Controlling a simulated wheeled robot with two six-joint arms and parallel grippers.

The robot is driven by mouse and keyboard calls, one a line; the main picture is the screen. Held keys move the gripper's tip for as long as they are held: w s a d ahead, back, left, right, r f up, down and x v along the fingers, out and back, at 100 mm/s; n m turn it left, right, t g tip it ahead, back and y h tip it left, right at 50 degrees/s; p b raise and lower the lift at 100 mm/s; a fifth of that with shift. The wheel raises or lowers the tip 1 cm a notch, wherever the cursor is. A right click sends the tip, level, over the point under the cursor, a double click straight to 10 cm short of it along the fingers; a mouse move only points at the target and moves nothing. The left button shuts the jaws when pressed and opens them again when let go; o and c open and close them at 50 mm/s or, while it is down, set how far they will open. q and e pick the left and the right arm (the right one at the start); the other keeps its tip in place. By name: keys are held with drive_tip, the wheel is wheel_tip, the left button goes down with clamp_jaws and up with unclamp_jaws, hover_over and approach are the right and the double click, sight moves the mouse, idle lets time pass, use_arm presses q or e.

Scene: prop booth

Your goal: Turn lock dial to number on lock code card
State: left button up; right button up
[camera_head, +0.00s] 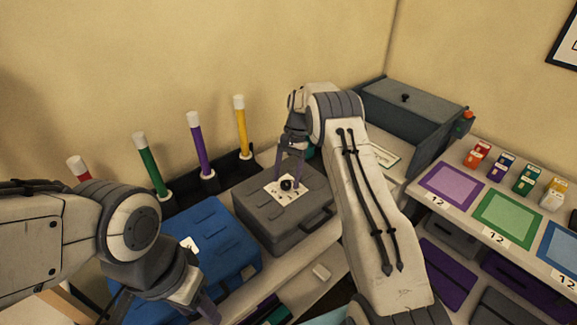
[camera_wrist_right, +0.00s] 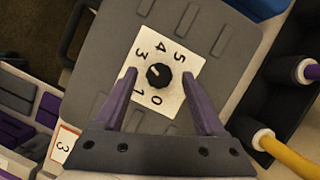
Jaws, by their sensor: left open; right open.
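The lock dial (camera_head: 286,184) is a black knob on a white number plate (camera_head: 272,190), on top of a grey case (camera_head: 262,222). In the right wrist view the dial (camera_wrist_right: 159,76) has 5, 4, 3, 1 and 0 visible around it. A pale mark shows on the knob's upper-left side; its exact number is hard to tell. My right gripper (camera_wrist_right: 159,73) is open, one finger on each side of the dial, apart from it. A card reading 3 (camera_wrist_right: 63,145) with a reddish edge lies beside the case. My left gripper (camera_head: 203,305) is open and empty, low at the front.
A blue case (camera_head: 215,248) stands left of the grey one. Green (camera_head: 152,165), purple (camera_head: 199,145) and yellow (camera_head: 242,127) white-tipped rods stand behind. A grey-blue box (camera_head: 420,115) is behind right.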

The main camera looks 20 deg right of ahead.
drive_tip(key=v, duration=0.9)
drive_tip(key=shift+r, duration=0.35)
drive_tip(key=shift+w, duration=0.1)
